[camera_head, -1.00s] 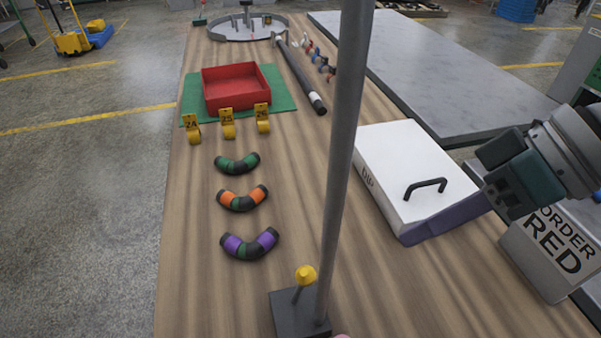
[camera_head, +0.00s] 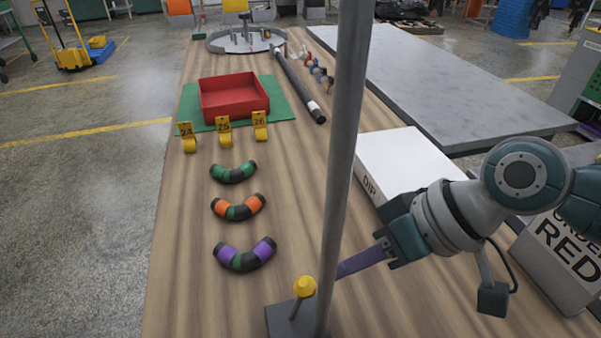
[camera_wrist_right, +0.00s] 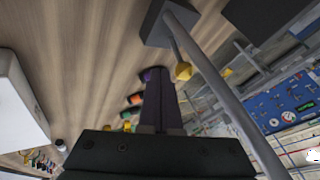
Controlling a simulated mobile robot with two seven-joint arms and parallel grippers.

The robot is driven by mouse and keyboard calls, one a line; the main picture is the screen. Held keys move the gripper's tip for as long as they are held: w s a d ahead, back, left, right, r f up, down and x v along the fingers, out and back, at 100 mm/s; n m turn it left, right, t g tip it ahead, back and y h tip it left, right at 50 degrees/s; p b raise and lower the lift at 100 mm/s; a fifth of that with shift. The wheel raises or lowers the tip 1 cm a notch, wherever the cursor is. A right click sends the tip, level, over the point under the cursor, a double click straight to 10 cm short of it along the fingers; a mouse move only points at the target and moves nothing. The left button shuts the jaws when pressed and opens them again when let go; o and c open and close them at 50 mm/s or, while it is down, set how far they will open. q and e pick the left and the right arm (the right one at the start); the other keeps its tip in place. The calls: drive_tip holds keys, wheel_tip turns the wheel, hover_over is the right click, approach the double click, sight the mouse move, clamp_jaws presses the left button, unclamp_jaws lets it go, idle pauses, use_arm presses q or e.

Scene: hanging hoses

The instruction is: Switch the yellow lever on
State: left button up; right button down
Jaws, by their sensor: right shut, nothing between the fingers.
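The yellow lever (camera_head: 304,286) is a yellow knob on a short stem. It rises from a dark base (camera_head: 284,321) at the near edge of the wooden table, beside the foot of a tall grey pole (camera_head: 340,165). My right gripper (camera_head: 338,273) has purple fingers, and its tips reach to the pole from the right, close to the lever. The pole hides whether the tips go past it. In the right wrist view the shut fingers (camera_wrist_right: 157,74) point up beside the lever's knob (camera_wrist_right: 183,71), with a gap between them. My left gripper is not in view.
A white box marked DIP (camera_head: 408,162) stands behind my right arm. A sign reading RED (camera_head: 562,250) is at the right. Three curved hose pieces (camera_head: 238,207) lie left of the pole, and a red tray (camera_head: 234,98) sits on a green mat (camera_head: 190,103) farther back.

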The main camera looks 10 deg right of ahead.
drive_tip(key=shift+s+a, duration=0.15)
drive_tip(key=shift+a, duration=0.5)
drive_tip(key=shift+a+r+p, duration=0.3)
drive_tip(key=shift+a+p, duration=0.35)
drive_tip(key=shift+a, duration=0.05)
drive_tip(key=shift+r, duration=0.1)
